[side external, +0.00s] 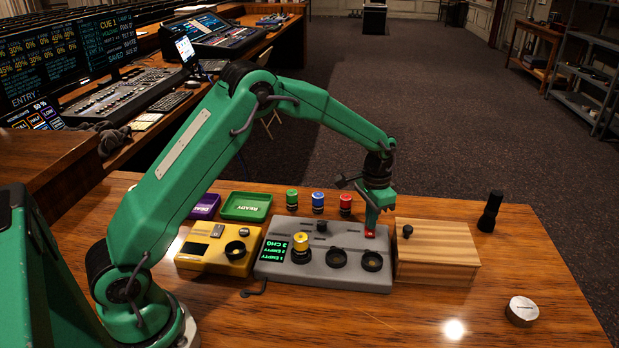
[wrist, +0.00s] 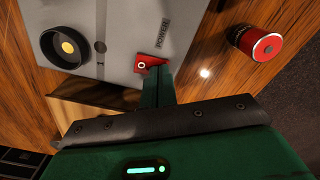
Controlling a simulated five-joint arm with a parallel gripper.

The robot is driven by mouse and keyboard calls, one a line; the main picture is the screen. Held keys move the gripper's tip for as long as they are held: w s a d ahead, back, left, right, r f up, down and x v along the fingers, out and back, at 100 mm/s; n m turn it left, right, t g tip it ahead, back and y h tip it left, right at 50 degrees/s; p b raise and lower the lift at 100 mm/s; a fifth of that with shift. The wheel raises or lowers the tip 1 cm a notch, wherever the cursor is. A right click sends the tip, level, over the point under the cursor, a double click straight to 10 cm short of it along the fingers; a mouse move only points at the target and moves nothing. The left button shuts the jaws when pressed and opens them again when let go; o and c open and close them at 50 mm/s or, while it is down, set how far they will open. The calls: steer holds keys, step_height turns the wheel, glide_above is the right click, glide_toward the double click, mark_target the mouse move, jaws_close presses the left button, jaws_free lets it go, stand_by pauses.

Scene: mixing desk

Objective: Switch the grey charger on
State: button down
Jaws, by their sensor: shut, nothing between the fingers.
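The grey charger (side external: 330,240) sits on the wooden desk. It has a lit green display (side external: 286,248), a yellow battery (side external: 301,242) in its left well and two open wells to the right. Its red rocker switch (side external: 370,233) is at the back right. In the wrist view the red switch (wrist: 150,63) shows a white circle mark, beside a POWER label (wrist: 166,38). My gripper (side external: 370,226) is shut and empty, pointing down at the switch. In the wrist view the fingertips (wrist: 157,80) cover part of the switch; I cannot tell whether they touch it.
A wooden box (side external: 435,250) with a dark knob stands close right of the charger, and a yellow device (side external: 215,262) stands left. Green, blue and red batteries (side external: 318,203) stand behind.

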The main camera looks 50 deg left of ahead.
step_height(320, 180, up, 7)
steer(key=shift+f, duration=0.15)
stand_by(0.9)
steer(key=s+a+r+n+t, duration=0.1)
steer(key=s+r+t, duration=0.2)
steer(key=s+r, duration=1.1)
steer(key=s+n+t, duration=0.2)
steer(key=s, duration=1.5)
steer(key=shift+s+a+f+t, duration=0.2)
steer(key=shift+s+a+t, duration=0.1)
steer(key=shift+s, duration=0.1)
